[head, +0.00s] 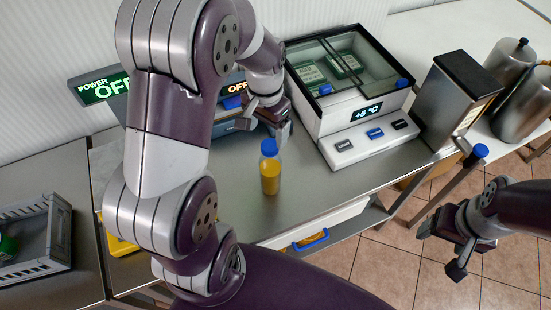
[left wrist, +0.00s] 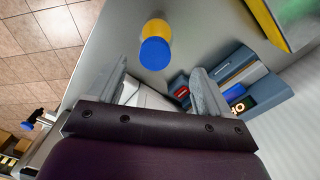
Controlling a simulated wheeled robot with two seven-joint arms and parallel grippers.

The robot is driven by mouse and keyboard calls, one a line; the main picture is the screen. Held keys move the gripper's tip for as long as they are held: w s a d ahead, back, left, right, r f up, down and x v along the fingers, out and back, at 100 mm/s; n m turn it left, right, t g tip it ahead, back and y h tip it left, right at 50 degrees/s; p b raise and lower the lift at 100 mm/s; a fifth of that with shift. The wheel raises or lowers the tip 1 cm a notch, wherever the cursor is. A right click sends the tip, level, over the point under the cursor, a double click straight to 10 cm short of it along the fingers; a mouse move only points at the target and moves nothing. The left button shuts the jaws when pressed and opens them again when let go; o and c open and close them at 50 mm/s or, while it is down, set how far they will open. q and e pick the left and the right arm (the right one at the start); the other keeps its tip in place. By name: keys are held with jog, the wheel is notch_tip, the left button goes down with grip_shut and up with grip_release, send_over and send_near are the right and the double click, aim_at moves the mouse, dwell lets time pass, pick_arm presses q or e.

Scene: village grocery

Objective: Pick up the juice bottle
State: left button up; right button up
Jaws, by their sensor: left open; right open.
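The juice bottle (head: 270,172) stands upright on the steel counter, with orange juice inside and a blue cap. It also shows in the left wrist view (left wrist: 156,45), seen from above, just beyond the fingertips. My left gripper (head: 283,132) is open, above and behind the bottle in the head view. In the left wrist view its two fingers (left wrist: 158,80) are spread apart with nothing between them. My right gripper (head: 447,255) is open and empty over the tiled floor at the right.
A blue-grey device with an OFF display (head: 237,88) is behind my left arm. A grey crate (head: 35,262) sits at the left. Bare counter (head: 335,190) lies right of the bottle.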

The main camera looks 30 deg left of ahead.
aim_at(270, 146)
pick_arm(q)
jog(key=f, duration=0.1)
jog(key=d+f+p, duration=0.1)
jog(key=f, duration=0.1)
jog(key=f+p, duration=0.1)
jog(key=f, duration=0.1)
jog(key=shift+d, duration=0.25)
jog(key=shift+w+a+f, duration=0.1)
jog(key=shift+w+f, duration=0.1)
jog(key=shift+f, duration=0.3)
jog(key=shift+w+f, duration=0.2)
jog(key=shift+f, duration=0.25)
jog(key=shift+s+a+f, duration=0.3)
jog(key=shift+a+f, duration=0.1)
jog(key=shift+f, duration=0.25)
jog(key=shift+s+r, duration=0.15)
jog(key=shift+s, duration=0.15)
jog(key=shift+s+d, duration=0.1)
jog(key=shift+c, duration=0.5)
jog(key=shift+w+d, duration=0.15)
jog(key=shift+w, duration=0.15)
jog(key=c, duration=1)
grip_shut()
jog(key=shift+s, duration=0.1)
pick_arm(e)
jog(key=shift+s+d+r, duration=0.2)
jog(key=shift+r, duration=0.45)
jog(key=shift+s+d+r, duration=0.2)
jog(key=shift+r, duration=0.4)
